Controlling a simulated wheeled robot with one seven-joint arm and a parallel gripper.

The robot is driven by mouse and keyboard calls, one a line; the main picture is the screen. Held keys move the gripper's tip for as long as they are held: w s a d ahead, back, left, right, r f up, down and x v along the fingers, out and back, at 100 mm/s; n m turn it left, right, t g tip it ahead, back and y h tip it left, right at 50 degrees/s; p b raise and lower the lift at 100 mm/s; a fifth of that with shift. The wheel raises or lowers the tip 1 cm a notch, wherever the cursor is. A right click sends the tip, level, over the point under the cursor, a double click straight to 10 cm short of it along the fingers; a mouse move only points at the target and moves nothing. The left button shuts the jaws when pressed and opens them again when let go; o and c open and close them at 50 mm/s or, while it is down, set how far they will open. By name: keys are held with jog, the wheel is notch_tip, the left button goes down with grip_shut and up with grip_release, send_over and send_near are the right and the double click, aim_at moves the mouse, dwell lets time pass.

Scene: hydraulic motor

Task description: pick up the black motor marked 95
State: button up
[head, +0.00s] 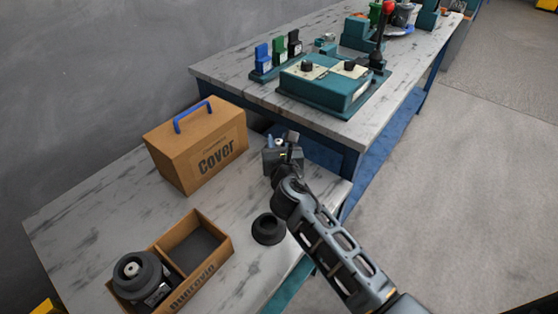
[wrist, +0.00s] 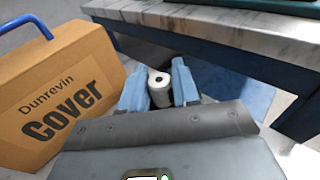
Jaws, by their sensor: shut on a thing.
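My gripper (head: 281,143) is at the end of the arm, above the right end of the near table, beside the cardboard box. In the wrist view its two blue fingers are shut on a whitish cylindrical piece (wrist: 160,89) with a dark hole in its end. The rest of that piece is hidden behind the gripper, and I cannot tell whether it belongs to a motor. A black round motor (head: 142,276) with a pale centre sits in the left compartment of the open Dunrovin box (head: 223,243). Its label is too small to read.
The closed Cover box (head: 196,146) with a blue handle stands left of my gripper. A black ring-shaped part (head: 268,229) lies near the front edge. The far table (head: 221,73) holds a teal unit (head: 328,83) and coloured blocks. The Dunrovin box's right compartment looks empty.

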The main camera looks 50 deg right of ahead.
grip_shut()
dwell(0.8)
